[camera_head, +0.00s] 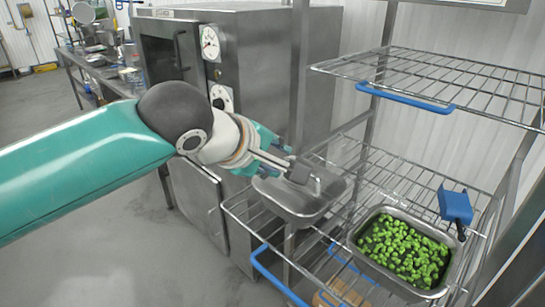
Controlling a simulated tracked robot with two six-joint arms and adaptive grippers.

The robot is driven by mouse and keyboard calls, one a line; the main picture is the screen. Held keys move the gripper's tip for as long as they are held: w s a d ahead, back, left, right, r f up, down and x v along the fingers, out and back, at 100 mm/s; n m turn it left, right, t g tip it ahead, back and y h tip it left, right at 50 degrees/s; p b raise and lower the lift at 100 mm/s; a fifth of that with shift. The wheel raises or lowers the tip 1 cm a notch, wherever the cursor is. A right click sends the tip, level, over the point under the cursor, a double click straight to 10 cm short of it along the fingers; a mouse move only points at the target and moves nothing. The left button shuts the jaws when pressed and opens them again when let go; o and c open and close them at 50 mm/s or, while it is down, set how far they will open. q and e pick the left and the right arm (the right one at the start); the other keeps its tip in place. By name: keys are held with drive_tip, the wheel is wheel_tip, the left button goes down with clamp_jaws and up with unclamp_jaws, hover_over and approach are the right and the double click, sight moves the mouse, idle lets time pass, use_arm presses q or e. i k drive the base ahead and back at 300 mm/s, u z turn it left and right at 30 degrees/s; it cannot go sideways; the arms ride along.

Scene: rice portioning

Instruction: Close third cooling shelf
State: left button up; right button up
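A cooling rack with wire shelves stands at the right. The upper wire shelf (440,75) has a blue front handle (405,97). Below it, a wire shelf (240,210) with a blue handle (276,274) juts out toward the front left. It bears a metal pan (300,217) and a pan of green vegetables (352,240). Another blue handle (350,263) shows lower down through the wires. I cannot tell which shelf counts as third. My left gripper (308,178) is over the metal pan; its finger opening is unclear. My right gripper is out of view.
A steel oven-like cabinet (270,60) with dials is behind my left arm. A cluttered workbench (95,68) is at the far left. The grey floor at the lower left is clear.

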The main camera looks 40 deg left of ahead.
sight(277, 282)
drive_tip(key=k, duration=1)
